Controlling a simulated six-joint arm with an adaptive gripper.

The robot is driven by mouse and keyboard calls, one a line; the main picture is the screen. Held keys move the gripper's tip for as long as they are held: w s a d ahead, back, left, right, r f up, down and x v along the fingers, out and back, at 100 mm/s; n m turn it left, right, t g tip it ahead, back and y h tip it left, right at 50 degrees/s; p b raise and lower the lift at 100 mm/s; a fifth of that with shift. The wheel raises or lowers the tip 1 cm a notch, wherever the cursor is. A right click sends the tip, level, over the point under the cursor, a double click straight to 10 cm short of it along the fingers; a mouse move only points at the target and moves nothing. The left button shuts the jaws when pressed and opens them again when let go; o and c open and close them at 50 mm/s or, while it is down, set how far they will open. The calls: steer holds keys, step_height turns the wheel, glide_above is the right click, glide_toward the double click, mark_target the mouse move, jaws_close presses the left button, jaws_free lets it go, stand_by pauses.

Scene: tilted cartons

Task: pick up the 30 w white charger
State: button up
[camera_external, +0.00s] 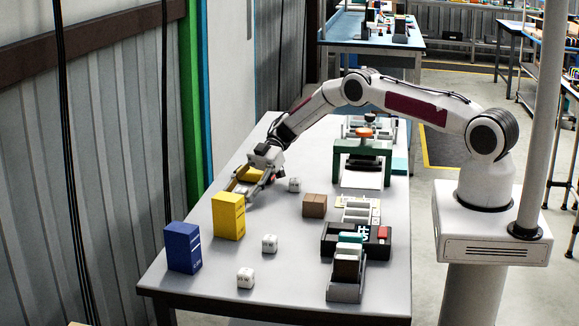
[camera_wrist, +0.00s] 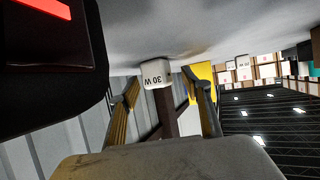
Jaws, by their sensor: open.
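The white 30 W charger (camera_wrist: 157,74) is a small cube with black lettering, upside down in the wrist view. It sits on the grey table between the tips of my gripper (camera_wrist: 160,82), with visible space on both sides. My gripper is open and holds nothing. In the external view my gripper (camera_external: 243,187) is low over the table's left side, behind the yellow carton. Other white cubes stand at the middle (camera_external: 294,184), nearer the front (camera_external: 270,243) and at the front (camera_external: 245,277).
The yellow carton (camera_external: 228,216) stands close to my gripper; it also shows beside the right finger in the wrist view (camera_wrist: 203,72). A blue carton (camera_external: 182,247) stands at the left edge.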

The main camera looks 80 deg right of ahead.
mark_target(241, 189)
steer(key=c, duration=1.4)
steer(key=shift+o, duration=0.2)
steer(key=shift+r, duration=0.1)
steer(key=shift+r, duration=4.9)
